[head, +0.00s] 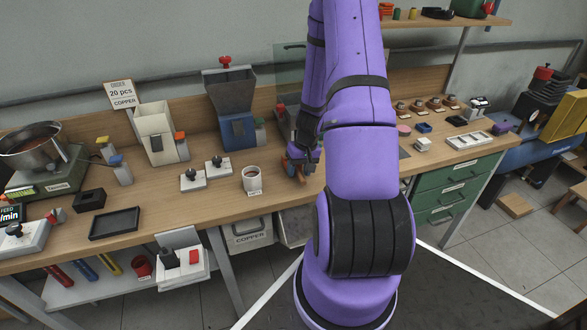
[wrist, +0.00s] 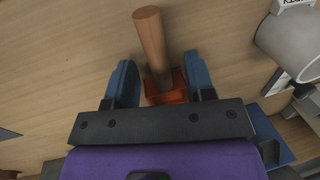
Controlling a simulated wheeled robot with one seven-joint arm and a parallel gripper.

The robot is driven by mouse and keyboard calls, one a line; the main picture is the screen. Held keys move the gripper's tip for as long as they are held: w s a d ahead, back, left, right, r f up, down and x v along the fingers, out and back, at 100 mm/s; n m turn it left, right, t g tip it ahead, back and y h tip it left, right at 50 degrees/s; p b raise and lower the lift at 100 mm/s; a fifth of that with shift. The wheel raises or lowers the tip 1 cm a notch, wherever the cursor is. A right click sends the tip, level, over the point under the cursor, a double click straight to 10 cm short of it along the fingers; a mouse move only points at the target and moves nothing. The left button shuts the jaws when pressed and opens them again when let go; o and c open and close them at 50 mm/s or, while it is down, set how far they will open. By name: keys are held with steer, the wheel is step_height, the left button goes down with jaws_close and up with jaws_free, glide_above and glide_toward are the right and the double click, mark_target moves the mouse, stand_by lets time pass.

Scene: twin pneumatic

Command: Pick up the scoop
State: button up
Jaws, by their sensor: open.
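The scoop, with a round wooden handle (wrist: 151,42) and an orange-red lower part (wrist: 166,88), shows between the fingers of my gripper (wrist: 158,70) in the wrist view. The two blue fingers stand apart, one on each side of it, with visible gaps, so they do not grip it. In the head view, my gripper (head: 302,158) is low over the wooden bench, just right of the white mug. A small orange-brown part of the scoop (head: 301,173) shows there; my arm and gripper hide most of the rest.
The white mug (head: 252,179) stands close to the left of my gripper. Two small white switch boxes (head: 205,172) lie further left. A blue-based hopper (head: 238,130) stands behind. The bench (head: 222,199) is bare in front of the switch boxes.

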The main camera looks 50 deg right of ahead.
steer(key=shift+a+f, duration=0.1)
steer(key=shift+f, duration=0.3)
jaws_close()
steer(key=shift+r, duration=0.15)
